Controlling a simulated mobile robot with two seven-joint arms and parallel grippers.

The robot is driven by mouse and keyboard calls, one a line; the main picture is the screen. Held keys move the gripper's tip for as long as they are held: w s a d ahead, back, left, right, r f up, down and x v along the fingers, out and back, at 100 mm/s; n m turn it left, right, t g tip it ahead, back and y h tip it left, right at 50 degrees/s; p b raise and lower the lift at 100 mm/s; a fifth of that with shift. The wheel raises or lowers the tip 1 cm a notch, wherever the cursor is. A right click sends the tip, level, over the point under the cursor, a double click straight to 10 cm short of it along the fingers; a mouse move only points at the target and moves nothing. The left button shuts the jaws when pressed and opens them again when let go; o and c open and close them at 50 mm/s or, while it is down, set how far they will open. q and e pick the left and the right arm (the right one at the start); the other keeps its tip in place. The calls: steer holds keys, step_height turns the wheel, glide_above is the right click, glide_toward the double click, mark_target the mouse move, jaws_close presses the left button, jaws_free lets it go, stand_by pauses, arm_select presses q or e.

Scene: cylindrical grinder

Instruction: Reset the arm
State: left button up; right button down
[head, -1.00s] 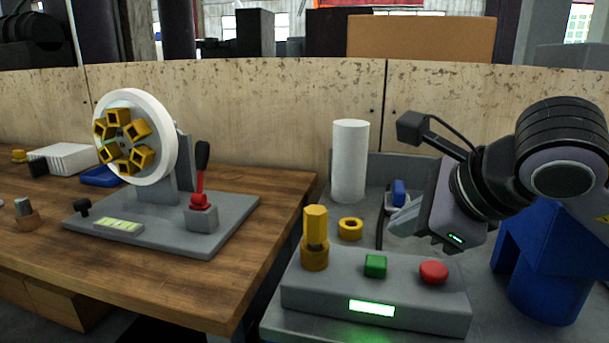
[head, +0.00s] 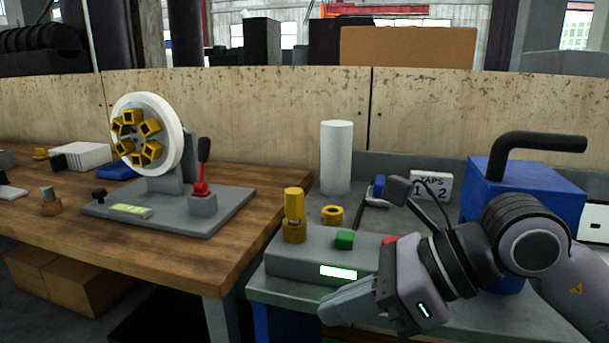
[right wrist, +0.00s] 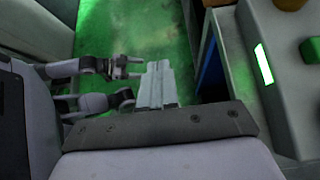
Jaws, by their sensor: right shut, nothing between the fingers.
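My right gripper (head: 345,299) is in the lower right of the head view, pointing left and slightly down. It is in front of the grey control box (head: 300,263), in the air, shut and empty. Its closed fingers (right wrist: 157,84) also show in the right wrist view over a green floor. The box has a green button (head: 345,239), a lit display (head: 338,272) and a red button (head: 389,240), partly hidden by my wrist. My left gripper is not in the head view.
A yellow hex part (head: 293,204) stands in a holder by a yellow ring (head: 332,214). The wooden table (head: 110,240) on the left bears a wheel fixture (head: 173,138).

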steer(key=s+a+r+m+g+y, duration=0.1)
steer(key=s+a+m+g+y, duration=0.25)
steer(key=y, duration=0.25)
steer(key=w+d+f+m+t+h, duration=0.45)
steer(key=m+t, duration=0.55)
steer(key=m, duration=0.6)
steer(key=w+d+f+m+t+h, duration=0.1)
steer(key=w+d+f+m+t, duration=0.2)
steer(key=d+f+m+t, duration=0.95)
steer(key=s+d+f+m+g+h, duration=0.1)
steer(key=s+f+m+g+h, duration=0.4)
steer(key=f+m, duration=0.4)
steer(key=s+f+m+g+h, duration=0.3)
steer(key=s+f+m+g, duration=0.35)
steer(key=f, duration=0.45)
step_height(320, 180, up, 10)
steer(key=s+d+p, duration=0.1)
steer(key=s+p, duration=0.1)
steer(key=p, duration=1.2)
steer(key=shift+s+d+r+m+h, duration=0.15)
steer(key=shift+s+d+m+h, duration=0.05)
steer(key=shift+s+m+h, duration=0.2)
steer(key=shift+t, duration=0.25)
